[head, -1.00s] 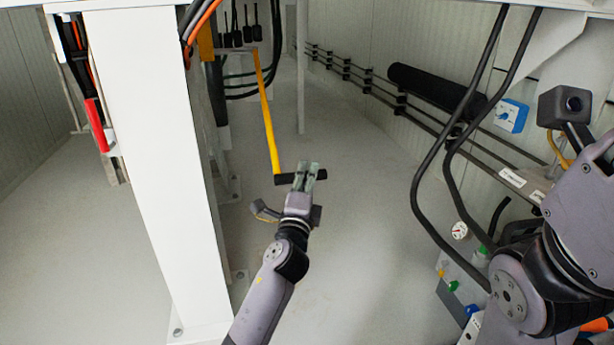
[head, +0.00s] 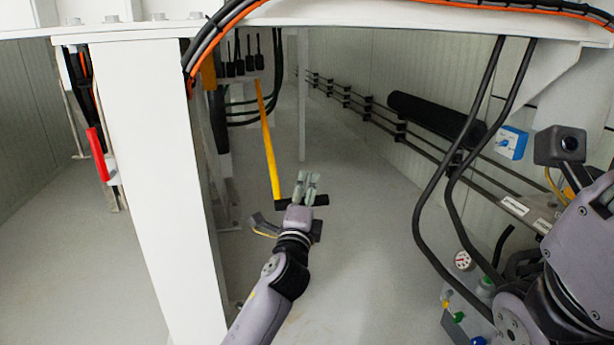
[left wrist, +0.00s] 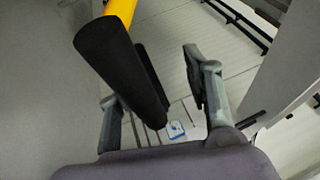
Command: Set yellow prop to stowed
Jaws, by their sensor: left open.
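The yellow prop (head: 267,140) is a long thin bar slanting down from the white frame at the upper left. Its lower end carries a black crosspiece (head: 320,200). My left gripper (head: 306,178) is open at this lower end, with its fingers pointing up in the head view. In the left wrist view the black crosspiece (left wrist: 115,65) is large and close, overlapping the left finger, and the right finger (left wrist: 197,80) stands apart from it. I cannot tell whether the gripper touches the crosspiece. My right arm is at the right, but its gripper does not show.
A white post (head: 150,190) stands left of my left arm, under a white beam (head: 400,14) with cables. Black hoses (head: 425,180) hang at the right, near pipes along the wall and a blue-and-white box (head: 511,142). The floor between is mostly clear.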

